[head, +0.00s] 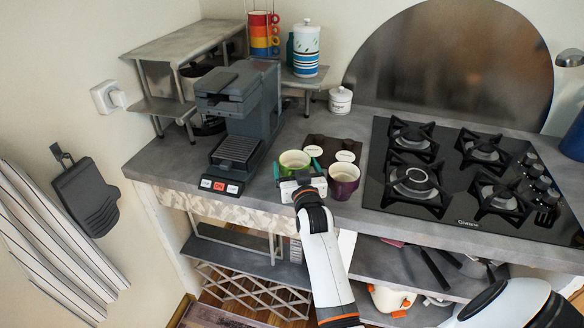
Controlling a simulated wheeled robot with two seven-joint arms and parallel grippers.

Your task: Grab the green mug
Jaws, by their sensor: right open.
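The green mug (294,160) stands upright near the counter's front edge, right of the coffee machine. Its rim and pale inside show; the gripper hides its lower front. My right gripper (297,172) is open in front of the green mug, with one finger at each side of it. I cannot tell whether the fingers touch the mug. My left gripper is not in view.
A purple mug (343,181) stands close to the gripper's right. The grey coffee machine (240,110) is at the left and a black gas hob (445,190) at the right. Two white-lidded containers sit on a dark tray (329,145) behind the mugs.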

